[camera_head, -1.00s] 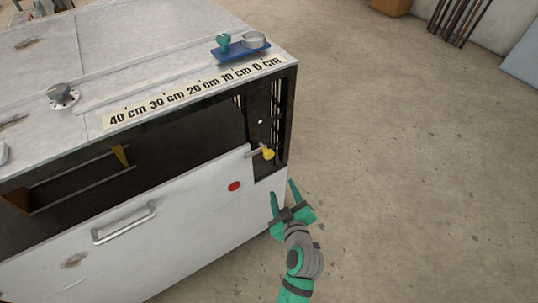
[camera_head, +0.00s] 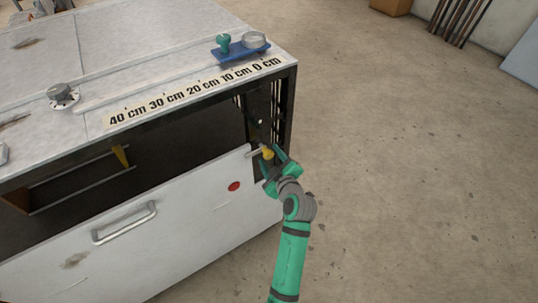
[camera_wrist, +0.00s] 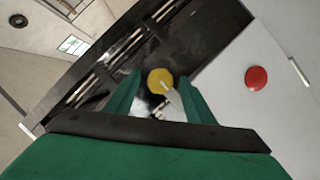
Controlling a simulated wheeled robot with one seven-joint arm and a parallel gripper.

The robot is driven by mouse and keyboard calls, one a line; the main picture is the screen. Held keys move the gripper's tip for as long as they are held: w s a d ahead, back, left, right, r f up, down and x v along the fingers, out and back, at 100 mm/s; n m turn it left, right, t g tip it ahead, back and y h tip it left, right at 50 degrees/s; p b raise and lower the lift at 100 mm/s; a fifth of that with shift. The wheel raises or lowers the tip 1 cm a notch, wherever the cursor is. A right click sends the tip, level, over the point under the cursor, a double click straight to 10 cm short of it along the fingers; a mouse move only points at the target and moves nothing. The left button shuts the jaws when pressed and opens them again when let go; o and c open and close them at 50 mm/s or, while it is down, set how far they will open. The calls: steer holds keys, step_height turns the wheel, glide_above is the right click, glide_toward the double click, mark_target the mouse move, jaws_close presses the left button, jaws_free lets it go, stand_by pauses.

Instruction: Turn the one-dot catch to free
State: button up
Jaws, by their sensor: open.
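The catch has a yellow knob (camera_head: 268,153) on a pale lever at the top right corner of the white front panel (camera_head: 190,215). In the wrist view the yellow knob (camera_wrist: 160,80) lies between my two green fingers. My gripper (camera_head: 275,156) is open, with a finger on either side of the knob; whether they touch it I cannot tell. In the wrist view my gripper (camera_wrist: 155,95) points at the dark inner side wall of the cabinet. A small white dot (camera_head: 260,121) shows on the dark inner wall above the knob.
A red round spot (camera_head: 234,186) and a metal handle (camera_head: 124,223) are on the front panel. On the cabinet top are a scale strip (camera_head: 195,92), a blue tray (camera_head: 240,51) with small items and a grey knob (camera_head: 62,94). The floor on the right is clear.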

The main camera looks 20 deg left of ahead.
steer(key=shift+x, duration=0.95)
jaws_close()
